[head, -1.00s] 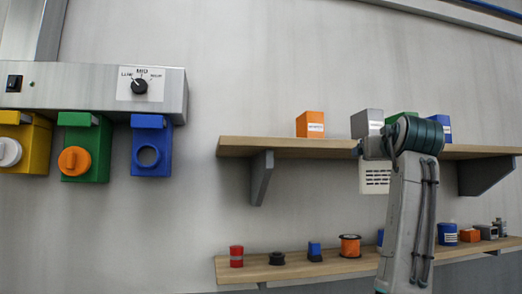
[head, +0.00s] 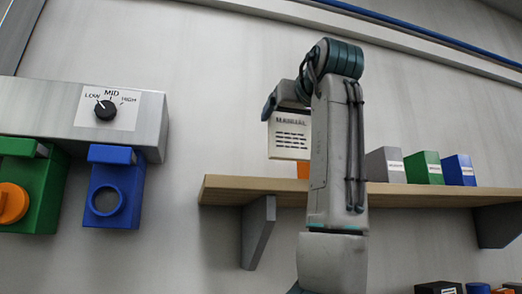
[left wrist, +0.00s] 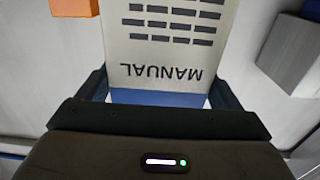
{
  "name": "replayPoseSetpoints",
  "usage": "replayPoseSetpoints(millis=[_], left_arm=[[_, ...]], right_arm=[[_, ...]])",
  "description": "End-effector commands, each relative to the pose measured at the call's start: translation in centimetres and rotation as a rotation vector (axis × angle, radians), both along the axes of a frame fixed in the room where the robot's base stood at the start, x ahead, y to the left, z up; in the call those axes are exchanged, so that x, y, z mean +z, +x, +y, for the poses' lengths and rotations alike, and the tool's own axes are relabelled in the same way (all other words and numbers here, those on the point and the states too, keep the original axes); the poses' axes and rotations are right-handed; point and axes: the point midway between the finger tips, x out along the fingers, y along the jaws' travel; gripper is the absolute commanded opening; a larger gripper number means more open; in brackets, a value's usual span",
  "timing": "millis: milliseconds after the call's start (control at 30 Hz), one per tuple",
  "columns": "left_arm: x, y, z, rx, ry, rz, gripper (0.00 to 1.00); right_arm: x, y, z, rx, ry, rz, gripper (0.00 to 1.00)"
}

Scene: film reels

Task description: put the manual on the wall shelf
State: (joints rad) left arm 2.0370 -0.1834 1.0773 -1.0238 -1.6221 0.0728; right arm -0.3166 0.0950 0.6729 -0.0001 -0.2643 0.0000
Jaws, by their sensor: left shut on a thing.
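The manual (head: 289,140) is a cream booklet with dark printed lines and a blue edge. It hangs from my left gripper (head: 285,101), which is shut on its top edge. In the head view it shows above the wall shelf (head: 230,189), its lower edge a little over the board, overlapping the orange box (head: 303,171). How far it is from the wall I cannot tell. In the left wrist view the manual (left wrist: 170,45) lies between the fingers of the left gripper (left wrist: 160,92), its title upside down. My right gripper is out of view.
A grey box (head: 383,165), a green box (head: 423,168) and a blue box (head: 459,170) stand on the shelf to the right. My arm hides part of the board. The shelf's left end is bare. A steel control panel (head: 80,115) is at left.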

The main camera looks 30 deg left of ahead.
Motion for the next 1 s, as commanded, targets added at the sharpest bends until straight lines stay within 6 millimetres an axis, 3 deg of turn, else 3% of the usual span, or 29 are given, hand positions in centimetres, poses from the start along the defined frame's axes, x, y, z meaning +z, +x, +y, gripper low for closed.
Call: replayPoseSetpoints(millis=[33,200,533,800,1000], left_arm=[[0.0,0.3,1.6,0.004,-0.001,0.000,0.60],[-0.3,1.2,5.4,0.002,-0.001,0.000,0.60],[-0.7,1.9,8.8,0.002,0.000,0.000,0.60],[-4.0,1.9,8.7,-0.001,0.001,-0.001,0.60],[-4.4,1.9,8.7,-0.001,0.001,0.001,0.60]], right_arm=[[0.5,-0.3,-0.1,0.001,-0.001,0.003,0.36],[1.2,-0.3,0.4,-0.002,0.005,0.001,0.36],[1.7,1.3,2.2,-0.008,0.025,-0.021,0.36],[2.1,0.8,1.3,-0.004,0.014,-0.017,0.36],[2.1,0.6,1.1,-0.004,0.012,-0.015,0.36]])
